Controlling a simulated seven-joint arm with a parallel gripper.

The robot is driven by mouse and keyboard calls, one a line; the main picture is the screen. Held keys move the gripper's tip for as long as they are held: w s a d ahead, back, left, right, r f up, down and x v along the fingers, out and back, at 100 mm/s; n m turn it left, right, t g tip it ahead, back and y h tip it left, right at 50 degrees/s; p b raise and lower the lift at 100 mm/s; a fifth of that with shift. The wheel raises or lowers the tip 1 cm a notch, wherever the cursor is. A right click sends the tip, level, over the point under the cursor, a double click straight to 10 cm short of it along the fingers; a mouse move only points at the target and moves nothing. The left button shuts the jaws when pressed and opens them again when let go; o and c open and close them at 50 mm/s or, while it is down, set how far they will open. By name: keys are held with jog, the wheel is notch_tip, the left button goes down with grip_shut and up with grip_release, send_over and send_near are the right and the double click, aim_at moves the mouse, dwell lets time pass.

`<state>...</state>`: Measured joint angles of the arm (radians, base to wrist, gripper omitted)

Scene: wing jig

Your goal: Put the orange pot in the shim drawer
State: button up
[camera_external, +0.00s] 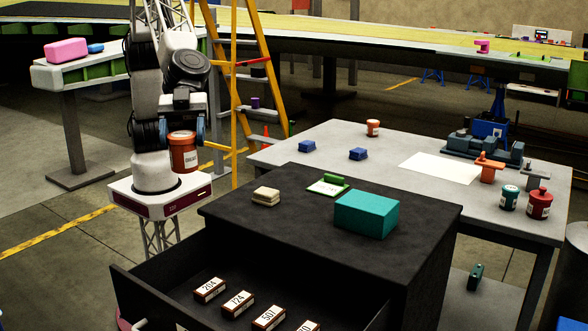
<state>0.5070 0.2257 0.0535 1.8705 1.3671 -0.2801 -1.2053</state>
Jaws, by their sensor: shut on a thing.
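The orange pot (183,155), with a white label and a dark orange lid, is held upright in front of my arm at the left. My gripper (182,137) is shut on it, with its blue fingers at the two sides near the lid. The pot is apart from the black cabinet. The shim drawer (150,288) is pulled open at the cabinet's front, below and to the right of the pot. Several labelled shim boxes (238,304) lie in a row inside it. The picture's lower edge cuts off part of the drawer.
The black cabinet top (290,215) bears a teal box (366,214), a beige block (266,195) and a green-and-white item (328,186). The grey table (400,150) behind holds jars, blue blocks and a vise (485,146). A yellow ladder (237,80) stands behind my arm.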

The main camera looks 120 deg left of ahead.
notch_tip(320, 180, down, 30)
jog(key=shift+r, duration=0.25)
jog(key=shift+f, duration=0.1)
jog(key=shift+f, duration=3)
jog(key=shift+f, duration=1.9)
jog(key=shift+f, duration=0.55)
jog(key=o, duration=1)
